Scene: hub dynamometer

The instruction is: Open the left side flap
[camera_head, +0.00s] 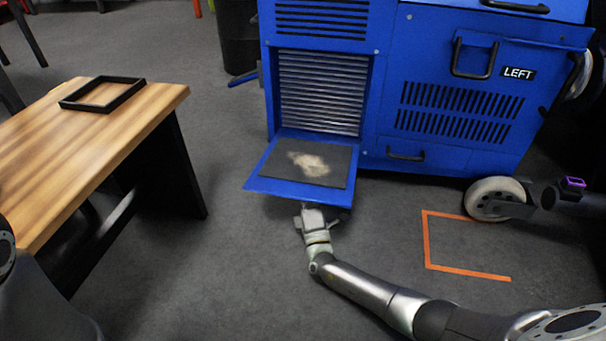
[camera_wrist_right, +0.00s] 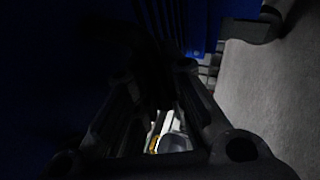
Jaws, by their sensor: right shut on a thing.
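The blue machine (camera_head: 446,83) has a flap (camera_head: 262,184) hinged at its bottom edge and lowered to about level, open in front of a louvred grille (camera_head: 320,95). A dark mat with a pale dusty patch lies on the flap's inner face. My right gripper (camera_head: 315,212) is shut at the flap's outer edge, from below and in front. Its fingertips are partly hidden by the flap. In the right wrist view the dark fingers (camera_wrist_right: 165,100) reach toward dark surfaces, and the grip itself is too dark to make out. My left gripper is not in view.
A wooden table (camera_head: 95,135) with a black tray frame (camera_head: 75,104) stands at left. A caster wheel (camera_head: 496,198) and orange floor tape (camera_head: 465,271) lie at right. Grey floor is free in front.

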